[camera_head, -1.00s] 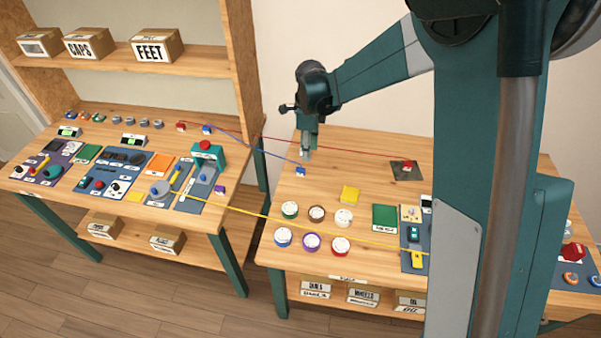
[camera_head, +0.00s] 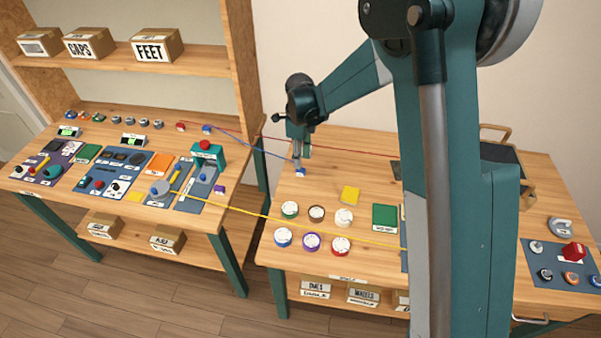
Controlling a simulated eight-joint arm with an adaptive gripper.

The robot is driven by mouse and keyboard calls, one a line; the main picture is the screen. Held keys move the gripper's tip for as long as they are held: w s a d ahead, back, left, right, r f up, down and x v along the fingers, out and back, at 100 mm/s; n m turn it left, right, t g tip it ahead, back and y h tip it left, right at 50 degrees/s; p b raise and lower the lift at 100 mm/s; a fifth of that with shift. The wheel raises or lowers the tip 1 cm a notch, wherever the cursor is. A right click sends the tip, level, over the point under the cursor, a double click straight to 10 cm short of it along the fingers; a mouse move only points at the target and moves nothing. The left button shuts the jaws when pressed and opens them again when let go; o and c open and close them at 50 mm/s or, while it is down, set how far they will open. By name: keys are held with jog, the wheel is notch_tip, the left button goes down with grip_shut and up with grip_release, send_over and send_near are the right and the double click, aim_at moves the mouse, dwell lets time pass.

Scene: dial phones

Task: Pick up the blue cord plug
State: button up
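The blue cord plug (camera_head: 300,172) is a small blue and white block on the right table, near its left back edge. A thin blue cord (camera_head: 245,140) runs from it across the gap to a blue block (camera_head: 207,129) on the left table. My gripper (camera_head: 298,162) points down right above the plug, its tips at or just behind the plug's top in this view. I cannot tell whether they touch it. The fingers are too small to show whether they are open or shut.
A red cord (camera_head: 335,149) and a yellow cord (camera_head: 260,214) also cross between the tables. My arm hides part of the right table.

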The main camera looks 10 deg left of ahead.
aim_at(301, 172)
jog(key=shift+f, duration=0.55)
jog(key=shift+d+f+b, duration=0.2)
jog(key=shift+f+b, duration=0.15)
jog(key=shift+f, duration=2.25)
grip_shut()
